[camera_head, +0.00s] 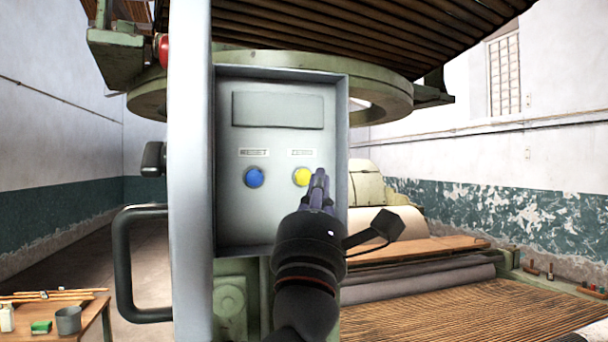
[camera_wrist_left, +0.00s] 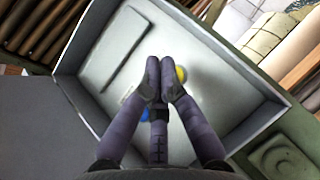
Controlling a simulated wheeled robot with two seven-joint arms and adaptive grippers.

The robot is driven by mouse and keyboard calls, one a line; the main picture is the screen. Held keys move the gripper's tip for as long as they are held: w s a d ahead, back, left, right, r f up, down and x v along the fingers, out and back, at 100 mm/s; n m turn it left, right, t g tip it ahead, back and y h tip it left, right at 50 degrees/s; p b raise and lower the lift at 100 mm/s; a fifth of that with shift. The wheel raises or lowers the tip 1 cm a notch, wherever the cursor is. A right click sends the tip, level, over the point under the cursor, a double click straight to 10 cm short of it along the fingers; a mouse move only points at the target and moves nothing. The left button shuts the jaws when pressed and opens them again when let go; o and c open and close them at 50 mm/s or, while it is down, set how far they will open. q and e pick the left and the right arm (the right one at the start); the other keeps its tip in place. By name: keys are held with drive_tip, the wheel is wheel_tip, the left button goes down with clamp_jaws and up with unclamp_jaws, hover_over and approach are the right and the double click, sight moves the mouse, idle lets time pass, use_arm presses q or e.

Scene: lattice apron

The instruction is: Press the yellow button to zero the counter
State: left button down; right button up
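The yellow button (camera_head: 301,176) sits under a label reading ZERO on the recessed grey control panel (camera_head: 235,215). The blue button (camera_head: 254,177) is to its left under a RESET label. A blank grey counter window (camera_head: 277,110) is above them. My left gripper (camera_head: 320,175) is in front of the panel, its fingertips just right of the yellow button and partly overlapping it in the picture. In the left wrist view the fingers (camera_wrist_left: 160,65) are together and empty; the yellow button (camera_wrist_left: 181,74) shows beside the tips, and the blue button (camera_wrist_left: 116,115) is partly hidden. I cannot tell whether the tips touch anything.
The panel box has raised side walls. A pale upright door edge (camera_head: 190,150) stands at its left, with a black handle (camera_head: 124,260). A wooden table (camera_head: 85,325) with a grey cup (camera_head: 68,320) is at lower left. Machine rollers (camera_head: 430,275) lie to the right.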

sight(303, 177)
use_arm(q)
drive_tip(key=shift+w+a+b, duration=0.2)
drive_tip(key=shift+w+a, duration=0.1)
drive_tip(key=shift+w, duration=0.6)
drive_tip(key=shift+w+a+b, duration=0.2)
drive_tip(key=shift+w+a, duration=0.1)
drive_tip(key=shift+w, duration=0.55)
drive_tip(key=shift+w, duration=0.15)
drive_tip(key=shift+w+a+b, duration=0.15)
drive_tip(key=shift+w+b, duration=0.1)
drive_tip(key=shift+b, duration=0.05)
drive_tip(key=shift+w+a, duration=0.1)
drive_tip(key=shift+w, duration=0.35)
idle(0.9)
drive_tip(key=shift+s+b, duration=0.15)
drive_tip(key=shift+b, duration=0.15)
drive_tip(key=shift+s+d, duration=0.25)
drive_tip(key=shift+s, duration=0.45)
